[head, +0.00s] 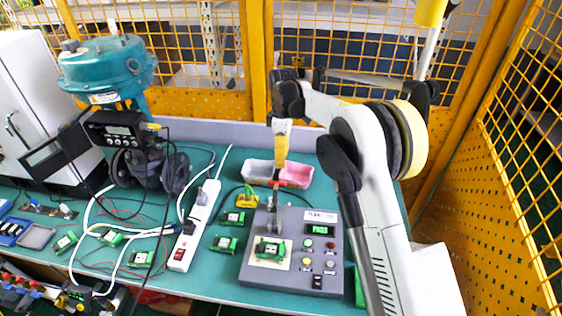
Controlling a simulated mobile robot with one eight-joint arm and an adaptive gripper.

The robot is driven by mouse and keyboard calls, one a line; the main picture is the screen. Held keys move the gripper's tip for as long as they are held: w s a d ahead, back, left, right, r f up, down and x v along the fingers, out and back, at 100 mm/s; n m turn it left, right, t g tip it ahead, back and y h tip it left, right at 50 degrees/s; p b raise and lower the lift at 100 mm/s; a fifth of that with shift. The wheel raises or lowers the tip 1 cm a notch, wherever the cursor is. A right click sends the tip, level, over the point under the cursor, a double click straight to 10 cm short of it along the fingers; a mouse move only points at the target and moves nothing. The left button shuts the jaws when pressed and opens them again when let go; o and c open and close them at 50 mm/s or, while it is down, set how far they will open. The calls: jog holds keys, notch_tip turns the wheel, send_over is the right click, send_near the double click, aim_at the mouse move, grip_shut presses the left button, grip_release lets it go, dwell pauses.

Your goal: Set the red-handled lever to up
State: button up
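The grey control box (328,262) stands on the green table at the centre. A metal lever (274,212) rises from its upper left part, and a small bit of red shows at its top, just under my gripper. My gripper (279,172) points down from my arm, which comes in from the right, and its tip is at or just above the lever's top. I cannot tell whether it touches the red handle. The fingers are too small and overlapped to show whether they are open or shut.
A pink and grey tray (258,172) lies just behind the gripper. A white power strip (193,228) and several small green modules lie left of the box. A teal valve actuator (105,68) stands at the back left. Yellow mesh fencing (190,55) closes off the back and right.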

jog(key=shift+w, duration=0.4)
notch_tip(320, 180, up, 12)
jog(key=w, duration=0.1)
dwell(0.6)
jog(key=shift+d, duration=0.1)
